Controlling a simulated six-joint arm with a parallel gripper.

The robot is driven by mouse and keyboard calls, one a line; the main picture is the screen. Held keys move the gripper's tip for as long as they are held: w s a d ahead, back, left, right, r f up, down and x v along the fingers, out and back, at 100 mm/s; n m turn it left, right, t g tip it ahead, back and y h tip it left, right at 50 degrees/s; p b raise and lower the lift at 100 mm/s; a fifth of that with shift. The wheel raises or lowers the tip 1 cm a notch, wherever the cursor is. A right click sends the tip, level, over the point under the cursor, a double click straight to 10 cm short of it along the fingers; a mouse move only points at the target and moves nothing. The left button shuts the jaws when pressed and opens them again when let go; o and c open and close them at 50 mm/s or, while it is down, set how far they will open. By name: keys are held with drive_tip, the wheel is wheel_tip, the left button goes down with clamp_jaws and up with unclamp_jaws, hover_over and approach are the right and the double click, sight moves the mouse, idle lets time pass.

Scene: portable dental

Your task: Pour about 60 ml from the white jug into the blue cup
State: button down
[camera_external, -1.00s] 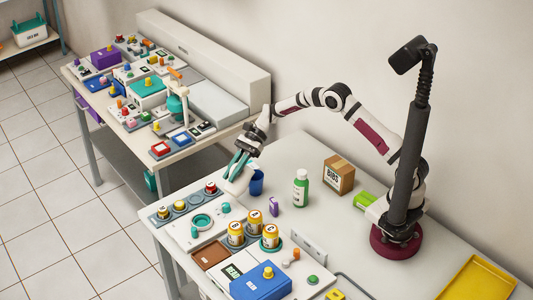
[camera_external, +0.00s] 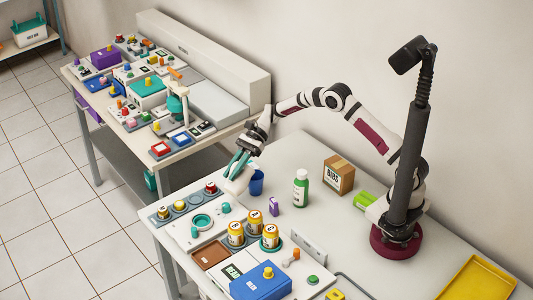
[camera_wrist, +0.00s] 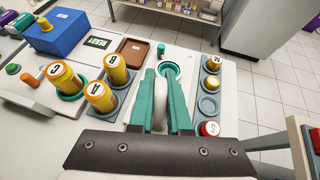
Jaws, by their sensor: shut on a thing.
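The cup stands upright just right of the jug and is partly hidden. Its inside and any liquid cannot be seen. The wrist view does not show the cup.
A green bottle (camera_external: 301,189), a cardboard box (camera_external: 339,175) and a small purple box (camera_external: 274,207) stand to the right. In front are several yellow jars (camera_external: 270,237), a strip with coloured knobs (camera_external: 161,215) and a blue box (camera_external: 261,283). A cluttered second table (camera_external: 205,150) stands behind.

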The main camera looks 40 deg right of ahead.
sight(229, 186)
drive_tip(key=shift+w+d+r+y+p, duration=0.1)
drive_tip(key=shift+d+r+y+p, duration=0.4)
drive_tip(key=shift+r+y+p, duration=0.25)
idle(1.0)
drive_tip(key=f+h, duration=0.1)
drive_tip(key=a+f+h, duration=0.1)
drive_tip(key=h, duration=0.1)
drive_tip(key=a+f+h, duration=0.1)
drive_tip(key=f, duration=0.1)
drive_tip(key=shift+s+a+t+h, duration=0.25)
drive_tip(key=shift+t+h, duration=0.1)
drive_tip(key=shift+t, duration=0.05)
drive_tip(key=shift+s+a+h+b, duration=0.1)
drive_tip(key=shift+a+h+b, duration=0.25)
drive_tip(key=shift+h, duration=0.15)
drive_tip(key=shift+a+f+t+h, duration=0.3)
drive_tip(key=shift+a+f+h, duration=0.1)
drive_tip(key=shift+h, duration=0.3)
drive_tip(key=shift+s, duration=0.1)
drive_tip(key=shift+a, duration=0.1)
drive_tip(key=shift+s+a+f+t+h+b, duration=0.15)
drive_tip(key=shift+a+t+h+b, duration=0.15)
drive_tip(key=shift+a+h, duration=0.6)
drive_tip(key=shift+s+a+f+t+h+b, duration=0.2)
drive_tip(key=shift+a+h+b, duration=0.25)
drive_tip(key=shift+h, duration=0.8)
drive_tip(key=shift+s+a+f+t+h+b, duration=0.15)
drive_tip(key=shift+a+t+h+b, duration=0.1)
drive_tip(key=shift+a+h, duration=0.7)
